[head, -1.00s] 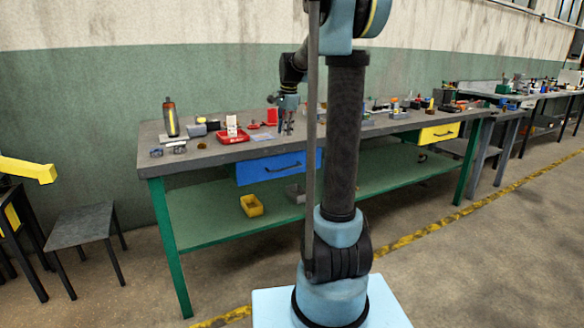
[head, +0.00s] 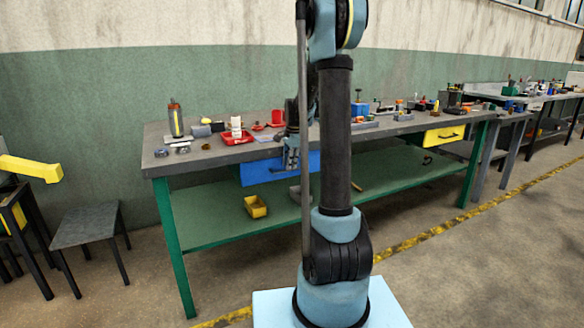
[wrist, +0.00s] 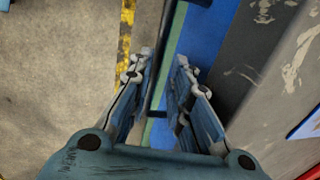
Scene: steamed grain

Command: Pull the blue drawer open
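The blue drawer (head: 258,170) sits under the left part of the workbench top and looks closed. Its front also shows in the wrist view (wrist: 207,32). The dark drawer handle (wrist: 164,55) runs lengthwise between my fingers in the wrist view. My gripper (head: 291,168) points down in front of the drawer's right part in the head view. In the wrist view my gripper (wrist: 163,82) is open, with one finger on each side of the handle and visible gaps. In the head view, my gripper and arm hide the handle and the drawer's right end.
The workbench top (head: 215,155) holds a bottle (head: 176,120), a red tray (head: 237,138) and other small items. A yellow bin (head: 256,207) stands on the green lower shelf (head: 205,228). A yellow drawer (head: 444,135) is farther right. The floor in front is clear.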

